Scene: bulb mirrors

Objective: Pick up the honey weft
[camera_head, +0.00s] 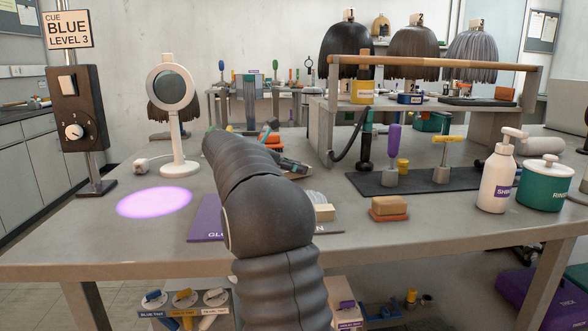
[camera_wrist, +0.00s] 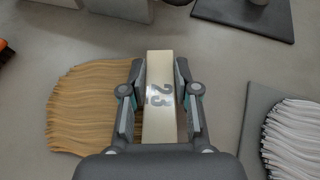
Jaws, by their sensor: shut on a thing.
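The honey weft (camera_wrist: 82,105) shows in the wrist view as a fan of wavy golden-tan strands on the left. A cream block marked 23 (camera_wrist: 160,100) sits at its right end, and one finger hides where strands and block meet. My gripper (camera_wrist: 161,75) is shut on this block, one finger on each long side. I cannot tell whether the weft is clear of the table. In the head view my arm hides the gripper and the honey strands.
A white weft (camera_wrist: 295,138) lies on a grey mat close to the right. A dark plate (camera_wrist: 245,15) is beyond. In the head view, a round mirror (camera_head: 172,88) stands left, a sponge block (camera_head: 389,207) right, and a white pump bottle (camera_head: 498,178) farther right.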

